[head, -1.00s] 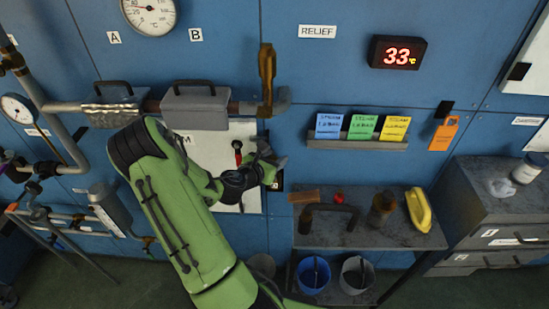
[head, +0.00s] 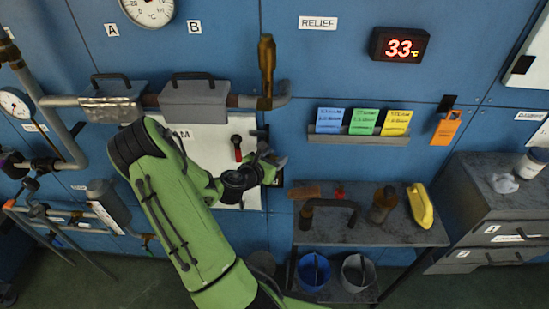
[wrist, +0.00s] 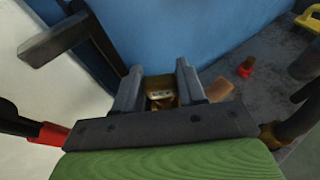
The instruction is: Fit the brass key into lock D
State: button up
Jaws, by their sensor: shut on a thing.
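My gripper (head: 272,166) is beside the right edge of the white panel on the blue wall, at the end of my green arm. In the wrist view, its two grey fingers (wrist: 159,80) are closed around a small brass-coloured piece with a pale face, which appears to be the brass key (wrist: 163,101). Most of the key is hidden by the fingers and palm. A small dark plate (head: 278,179) shows just below the gripper in the head view. Its lettering cannot be read, so I cannot tell whether it is lock D.
A black lever with a red grip (head: 237,148) is on the white panel (head: 206,142), left of my gripper. A grey shelf (head: 350,236) at lower right holds a brown bottle (head: 383,205), a red piece and a yellow object (head: 419,206). Grey boxes and pipes are above.

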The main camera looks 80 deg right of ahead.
jog(key=shift+f+b, duration=0.8)
jog(key=shift+f, duration=0.4)
jog(key=o, duration=1.2)
jog(key=p+v, duration=1.1)
jog(key=v, duration=0.4)
jog(key=shift+w+a+r, duration=0.2)
jog(key=shift+a, duration=0.1)
